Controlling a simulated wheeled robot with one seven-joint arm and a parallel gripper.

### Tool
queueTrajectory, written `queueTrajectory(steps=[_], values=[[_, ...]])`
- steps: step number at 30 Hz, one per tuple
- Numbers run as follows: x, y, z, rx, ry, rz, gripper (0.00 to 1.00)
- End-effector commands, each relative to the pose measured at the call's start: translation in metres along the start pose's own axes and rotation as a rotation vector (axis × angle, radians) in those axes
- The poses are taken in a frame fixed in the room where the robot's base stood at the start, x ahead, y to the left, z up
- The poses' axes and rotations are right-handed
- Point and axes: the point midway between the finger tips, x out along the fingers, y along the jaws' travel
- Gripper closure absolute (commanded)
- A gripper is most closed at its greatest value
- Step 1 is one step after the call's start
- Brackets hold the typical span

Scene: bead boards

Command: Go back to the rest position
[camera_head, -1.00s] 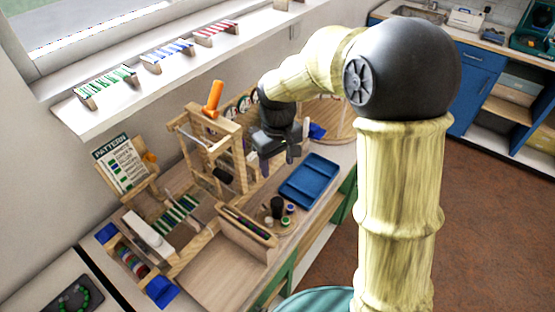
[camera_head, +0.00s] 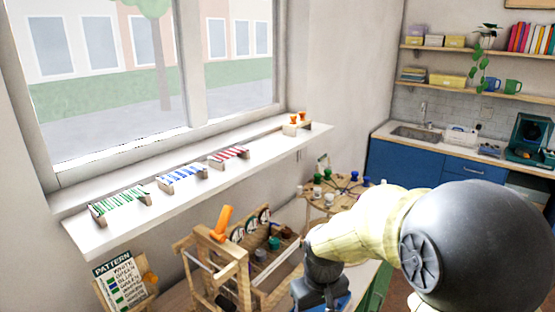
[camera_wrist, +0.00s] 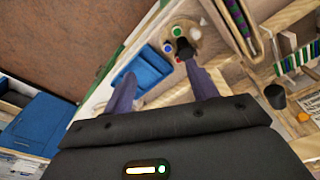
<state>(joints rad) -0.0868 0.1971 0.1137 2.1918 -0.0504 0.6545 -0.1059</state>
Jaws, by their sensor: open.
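My gripper (camera_wrist: 163,82) is open in the wrist view, its two purple-grey fingers apart with nothing between them. It points down over the workbench, with a blue tray (camera_wrist: 152,66) beyond and partly between the fingers. A round wooden dish (camera_wrist: 194,32) with small coloured-top pots lies beyond the fingertips. In the head view my gripper's dark body shows at the bottom edge (camera_head: 322,292), right of the wooden frame; its fingertips are cut off there.
A wooden frame with an orange handle (camera_head: 222,222) stands left of my arm, close by. A pattern card (camera_head: 124,282) stands further left. The windowsill (camera_head: 95,240) holds green, blue and red striped racks. A round stand with coloured knobs (camera_head: 338,190) is behind my arm.

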Motion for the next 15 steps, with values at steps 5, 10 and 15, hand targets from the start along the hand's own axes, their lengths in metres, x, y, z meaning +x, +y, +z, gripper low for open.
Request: queueTrajectory(steps=[5, 10, 15], values=[[0.005, 0.027, 0.061, 0.204, 0.075, 0.022, 0.42], [0.009, 0.036, 0.096, 0.324, 0.123, 0.033, 0.42], [0.01, 0.037, 0.101, 0.344, 0.131, 0.034, 0.42]])
